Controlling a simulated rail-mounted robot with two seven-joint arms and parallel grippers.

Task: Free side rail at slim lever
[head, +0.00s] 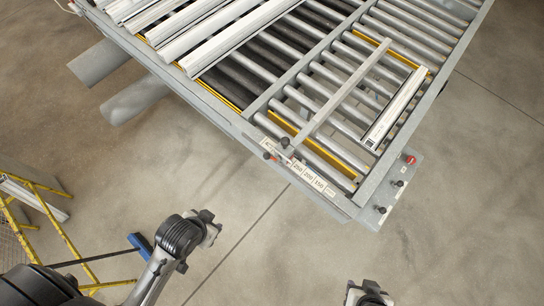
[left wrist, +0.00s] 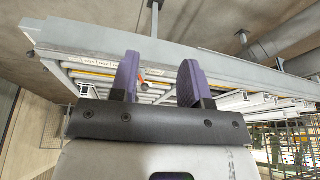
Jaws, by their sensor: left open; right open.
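The profile clamp bench (head: 240,125) has a roller bed. A grey bar (head: 345,92), which looks like the side rail, crosses the rollers, with a small dark lever (head: 285,142) at its near end. I cannot tell which lever is the slim one. My left gripper (left wrist: 158,80) is open and empty, its purple fingers apart in front of the bench edge. My right gripper (head: 368,293) is at the bottom edge, away from the bench; its fingers are barely visible.
Several white profiles (head: 215,40) lie on the bench's left part, and one short profile (head: 395,110) on the right. A corner plate (head: 390,190) carries a red knob and dark knobs. A yellow frame (head: 60,230) stands at left. The floor before the bench is open.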

